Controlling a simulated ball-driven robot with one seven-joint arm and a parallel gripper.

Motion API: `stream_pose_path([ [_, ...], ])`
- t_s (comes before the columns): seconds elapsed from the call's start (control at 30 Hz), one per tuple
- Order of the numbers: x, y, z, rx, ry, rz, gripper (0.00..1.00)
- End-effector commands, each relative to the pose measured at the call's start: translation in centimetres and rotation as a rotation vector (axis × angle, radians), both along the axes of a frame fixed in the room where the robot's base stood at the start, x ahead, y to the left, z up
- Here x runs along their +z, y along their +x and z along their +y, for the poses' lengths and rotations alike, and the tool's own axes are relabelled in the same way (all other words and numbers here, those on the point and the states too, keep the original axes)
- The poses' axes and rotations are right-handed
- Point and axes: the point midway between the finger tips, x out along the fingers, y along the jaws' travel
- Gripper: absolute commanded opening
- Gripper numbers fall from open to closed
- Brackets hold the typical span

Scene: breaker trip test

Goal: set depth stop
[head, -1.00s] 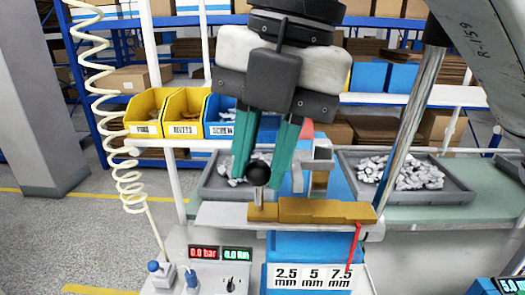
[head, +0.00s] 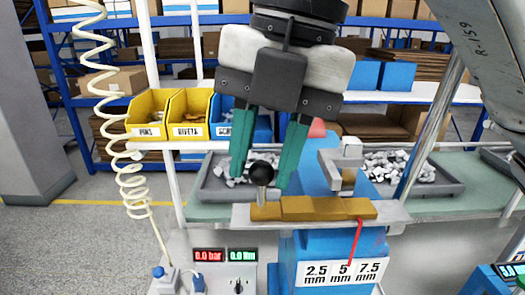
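The depth stop is a stepped brass bar (head: 315,208) on a grey plate (head: 393,215) above a blue stand (head: 290,250). A black ball knob (head: 261,172) stands on a pin at the bar's left end. A red pointer (head: 355,243) hangs from the bar over a white scale (head: 342,272) marked 2.5, 5 and 7.5 mm. Its tip is just right of the 5, between 5 and 7.5. My gripper (head: 262,178) points down with teal fingers apart, one on each side of the knob. A gap shows at the right finger; contact at the left is unclear.
Yellow bins (head: 189,114) and a blue bin (head: 231,118) stand behind on the left. Grey trays of metal parts (head: 400,170) lie behind the plate. A readout panel (head: 223,256) is at front left, beside a coiled cream hose (head: 133,185).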

Motion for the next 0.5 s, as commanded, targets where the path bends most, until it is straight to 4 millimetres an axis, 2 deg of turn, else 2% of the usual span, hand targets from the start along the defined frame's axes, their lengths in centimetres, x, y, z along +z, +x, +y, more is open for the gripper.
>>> stream_pose_path([
  [0.3,0.3,0.0,-0.1,-0.001,0.000,0.000,0.37],
  [0.5,2.7,-0.1,-0.6,-0.003,-0.001,-0.003,0.37],
])
